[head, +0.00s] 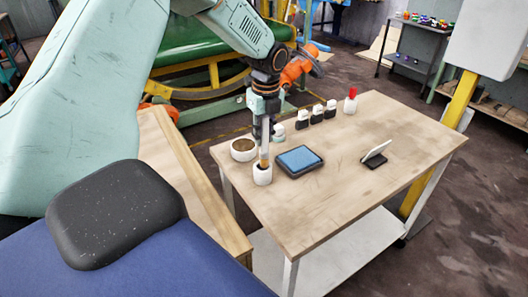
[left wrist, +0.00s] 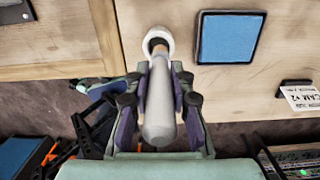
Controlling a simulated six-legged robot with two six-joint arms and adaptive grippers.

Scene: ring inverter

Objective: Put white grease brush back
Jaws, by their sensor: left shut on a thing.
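My left gripper (head: 265,134) points down over the left end of the wooden table (head: 350,180). Its fingers also show in the left wrist view (left wrist: 160,72), shut on the white handle of the grease brush (left wrist: 158,112). The brush is upright, with its lower end at the mouth of a small white cup (head: 262,177). The cup's round rim shows in the left wrist view (left wrist: 157,34). How deep the brush tip sits in the cup is hidden. My right gripper is not in view.
A white bowl with brown contents (head: 243,150) stands just left of the cup. A blue pad in a dark frame (head: 299,161) lies to its right. Several small bottles (head: 316,114) line the back edge. A card on a stand (head: 376,153) is farther right. The front is clear.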

